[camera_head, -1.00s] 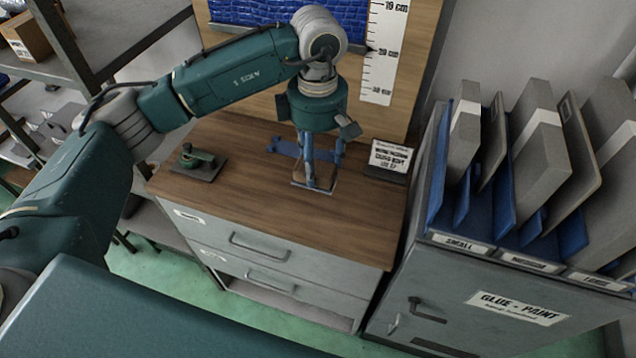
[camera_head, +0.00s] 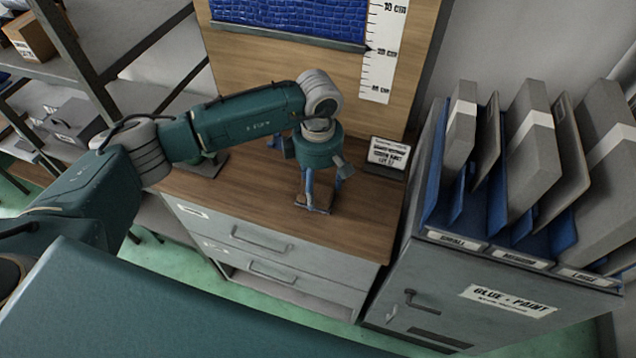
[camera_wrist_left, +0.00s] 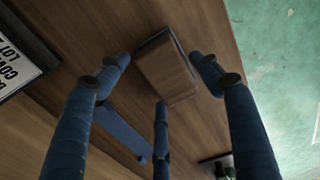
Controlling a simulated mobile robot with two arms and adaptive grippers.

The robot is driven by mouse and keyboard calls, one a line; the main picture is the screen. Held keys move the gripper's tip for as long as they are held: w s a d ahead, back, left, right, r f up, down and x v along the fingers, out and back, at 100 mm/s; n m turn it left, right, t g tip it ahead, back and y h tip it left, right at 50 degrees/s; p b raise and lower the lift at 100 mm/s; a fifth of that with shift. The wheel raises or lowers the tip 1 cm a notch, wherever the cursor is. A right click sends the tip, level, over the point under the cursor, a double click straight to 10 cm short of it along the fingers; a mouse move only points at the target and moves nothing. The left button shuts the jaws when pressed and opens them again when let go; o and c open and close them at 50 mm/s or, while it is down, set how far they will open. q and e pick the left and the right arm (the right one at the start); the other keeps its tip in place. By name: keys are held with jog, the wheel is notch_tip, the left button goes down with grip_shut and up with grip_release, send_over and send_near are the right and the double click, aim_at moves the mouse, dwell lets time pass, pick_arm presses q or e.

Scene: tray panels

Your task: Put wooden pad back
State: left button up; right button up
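The wooden pad (camera_head: 312,204) is a small brown block with a dark edge. In the head view it is just below my left gripper (camera_head: 317,201), over the front part of the cabinet top. In the left wrist view the pad (camera_wrist_left: 168,70) sits between the three blue fingertips of the same gripper (camera_wrist_left: 161,75). I cannot tell whether the pad touches the wood beneath. My right gripper is not in view.
The wooden cabinet top (camera_head: 250,214) has free room at left and right. A sign (camera_head: 389,153) stands behind right, and a blue bar (camera_wrist_left: 122,128) lies on the top. A divider rack (camera_head: 490,215) stands close at right. A ruler board (camera_head: 383,55) rises behind.

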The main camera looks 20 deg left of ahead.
aim_at(318, 188)
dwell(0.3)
pick_arm(q)
jog(key=shift+w+r, duration=0.1)
jog(key=shift+r, duration=0.25)
notch_tip(318, 188, up, 11)
jog(key=b, duration=0.4)
jog(key=shift+r+b, duration=0.2)
jog(key=shift+b, duration=0.2)
jog(key=shift+f, duration=0.1)
